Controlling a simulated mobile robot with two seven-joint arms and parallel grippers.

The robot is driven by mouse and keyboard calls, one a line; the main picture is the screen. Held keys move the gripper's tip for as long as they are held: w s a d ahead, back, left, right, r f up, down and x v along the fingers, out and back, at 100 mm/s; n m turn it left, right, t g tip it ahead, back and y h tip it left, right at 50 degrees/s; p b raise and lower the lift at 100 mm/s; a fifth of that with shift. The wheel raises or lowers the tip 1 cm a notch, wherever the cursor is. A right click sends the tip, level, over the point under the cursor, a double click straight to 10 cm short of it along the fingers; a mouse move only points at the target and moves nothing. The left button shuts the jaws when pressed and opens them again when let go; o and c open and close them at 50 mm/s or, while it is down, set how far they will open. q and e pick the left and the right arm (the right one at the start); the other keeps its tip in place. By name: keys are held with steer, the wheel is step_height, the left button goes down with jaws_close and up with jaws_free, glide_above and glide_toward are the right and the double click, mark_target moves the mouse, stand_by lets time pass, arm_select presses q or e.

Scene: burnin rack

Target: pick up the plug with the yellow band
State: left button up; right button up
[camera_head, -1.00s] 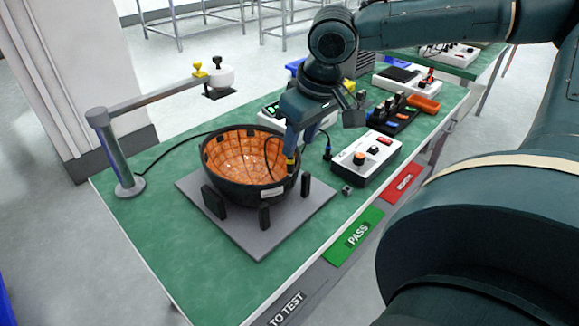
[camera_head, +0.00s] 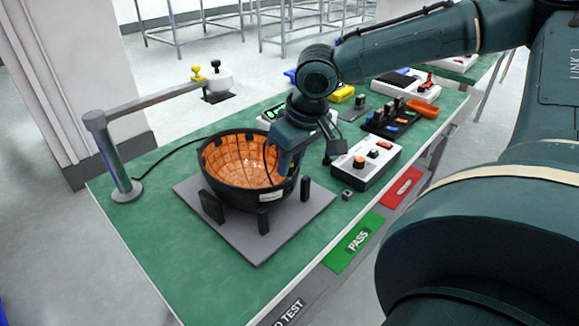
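My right gripper (camera_head: 284,168) points down at the right rim of a black bowl-shaped fixture (camera_head: 225,195) with an orange tiled inside. Its fingertips are small and partly merge with the dark rim, so I cannot tell whether they are open or shut. The plug with the yellow band is not visible now; the gripper covers the spot where a yellow band showed earlier. A dark cable hangs inside the bowl beside the gripper. A small dark plug-like piece (camera_head: 327,160) stands just right of the gripper. My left gripper is not in view.
The bowl stands on a grey plate (camera_head: 262,247) with black posts. A white control box (camera_head: 367,172) and a black tray (camera_head: 385,130) of small parts lie to the right. A post with a bar (camera_head: 122,165) stands at left. The green bench front is clear.

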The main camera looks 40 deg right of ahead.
jaws_close()
step_height(320, 180, up, 10)
steer(key=shift+p, duration=1.1)
steer(key=shift+c, duration=1.7)
jaws_free()
jaws_close()
